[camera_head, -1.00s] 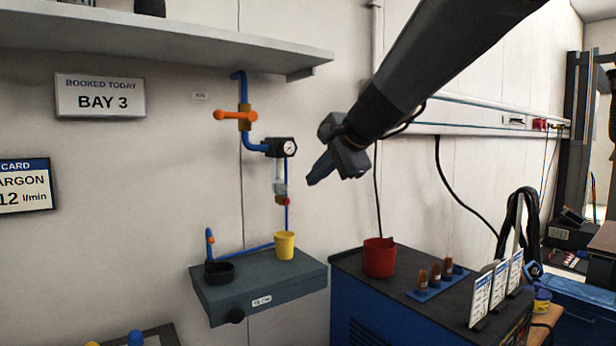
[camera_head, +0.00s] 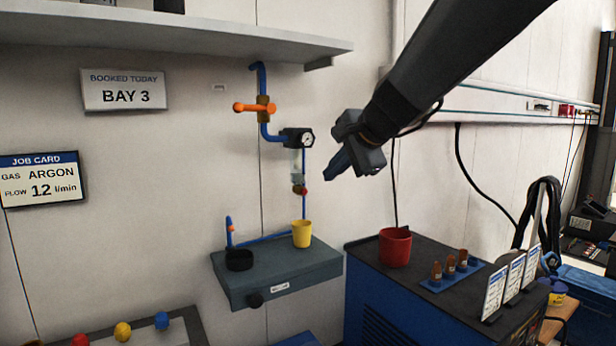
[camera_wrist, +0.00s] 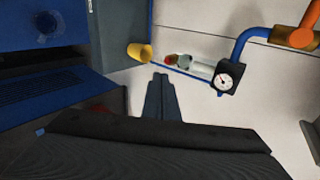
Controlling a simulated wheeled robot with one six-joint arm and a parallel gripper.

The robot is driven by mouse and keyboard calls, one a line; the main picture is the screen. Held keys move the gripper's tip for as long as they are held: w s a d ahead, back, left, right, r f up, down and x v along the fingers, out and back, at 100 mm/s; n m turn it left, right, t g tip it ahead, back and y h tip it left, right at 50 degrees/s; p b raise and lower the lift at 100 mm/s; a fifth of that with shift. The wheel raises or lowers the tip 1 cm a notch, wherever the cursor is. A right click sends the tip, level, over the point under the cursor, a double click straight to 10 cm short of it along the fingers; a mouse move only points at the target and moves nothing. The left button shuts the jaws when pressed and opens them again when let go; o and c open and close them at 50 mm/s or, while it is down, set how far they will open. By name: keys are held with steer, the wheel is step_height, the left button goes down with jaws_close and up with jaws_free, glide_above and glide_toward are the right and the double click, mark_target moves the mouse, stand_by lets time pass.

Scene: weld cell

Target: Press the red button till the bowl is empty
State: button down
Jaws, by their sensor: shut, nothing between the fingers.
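A red dome button (camera_head: 80,340) shows at the bottom edge of the head view, on a grey panel (camera_head: 150,334) beside a yellow button (camera_head: 123,331) and a blue one (camera_head: 162,320). A small black bowl (camera_head: 239,260) stands on the left of a grey wall box (camera_head: 278,280); its contents cannot be made out. My gripper (camera_head: 329,174) is shut and empty, in the air in front of the wall, right of the gauge and far from the red button. Its shut fingers (camera_wrist: 160,80) also show in the wrist view.
A yellow cup (camera_head: 302,234) stands on the wall box. The gauge (camera_head: 299,138) and orange-handled valve (camera_head: 255,107) are on the wall above. A red cup (camera_head: 395,247) stands on a blue machine (camera_head: 370,300) at the right. A shelf (camera_head: 180,35) overhangs at upper left.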

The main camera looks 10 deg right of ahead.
steer(key=p, duration=0.2)
steer(key=s+p, duration=0.1)
steer(key=p, duration=0.1)
steer(key=shift+s+a+f+m+h, duration=0.2)
steer(key=shift+f+m+h, duration=0.1)
steer(key=shift+f+h, duration=0.1)
steer(key=p, duration=0.1)
glide_toward(304, 192)
steer(key=w+f, duration=0.3)
steer(key=f, duration=0.2)
steer(key=shift+w+a+r+p, duration=0.2)
steer(key=shift+w+a+p, duration=0.15)
steer(key=shift+w, duration=0.35)
